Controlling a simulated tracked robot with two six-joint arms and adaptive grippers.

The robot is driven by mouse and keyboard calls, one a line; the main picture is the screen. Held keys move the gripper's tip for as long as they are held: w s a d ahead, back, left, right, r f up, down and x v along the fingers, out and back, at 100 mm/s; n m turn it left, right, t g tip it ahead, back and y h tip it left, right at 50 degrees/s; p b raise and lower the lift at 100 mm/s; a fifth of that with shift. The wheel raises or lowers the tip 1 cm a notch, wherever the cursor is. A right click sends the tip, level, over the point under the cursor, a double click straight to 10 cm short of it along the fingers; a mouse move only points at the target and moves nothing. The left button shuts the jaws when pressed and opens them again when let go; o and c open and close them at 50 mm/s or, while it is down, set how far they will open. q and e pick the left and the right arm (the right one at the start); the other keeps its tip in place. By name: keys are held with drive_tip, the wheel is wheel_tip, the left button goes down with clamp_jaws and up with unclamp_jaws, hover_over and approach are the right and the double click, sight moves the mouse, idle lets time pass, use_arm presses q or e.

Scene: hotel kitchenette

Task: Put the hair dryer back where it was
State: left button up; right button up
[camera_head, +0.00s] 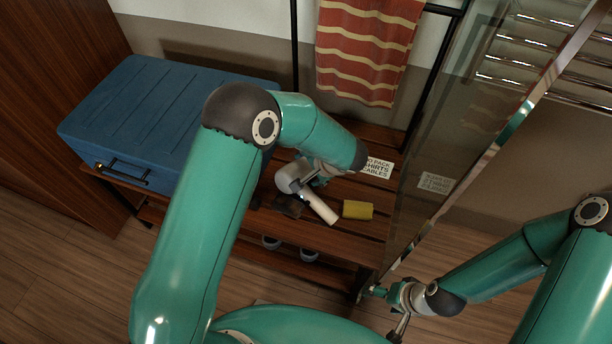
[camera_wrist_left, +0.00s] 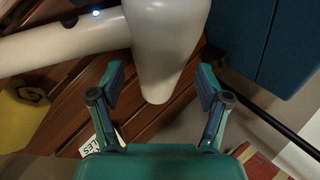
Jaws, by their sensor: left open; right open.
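The white hair dryer (camera_head: 319,206) lies on the slatted wooden rack (camera_head: 345,244), its handle pointing to the lower right in the head view. My left gripper (camera_head: 318,178) is over its barrel, partly hidden by my arm. In the left wrist view the dryer's barrel (camera_wrist_left: 163,45) reaches between the two open fingers (camera_wrist_left: 161,85), with a visible gap on each side. The dryer's handle (camera_wrist_left: 62,42) runs off to the left there. My right gripper (camera_head: 384,312) is open and empty, low in front of the rack's right corner.
A blue suitcase (camera_head: 165,120) fills the rack's left. A yellow object (camera_head: 357,209), a dark item (camera_head: 288,206) and a printed card (camera_head: 378,167) lie near the dryer. A striped towel (camera_head: 365,50) hangs behind. A glass panel (camera_head: 470,130) stands right. Shoes (camera_head: 308,254) sit below.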

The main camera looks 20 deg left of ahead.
use_arm(q)
drive_tip(key=shift+s+x, duration=0.2)
drive_tip(key=shift+x, duration=2.5)
drive_tip(key=shift+a, duration=0.2)
drive_tip(key=shift+r, duration=0.1)
drive_tip(key=c, duration=1.4)
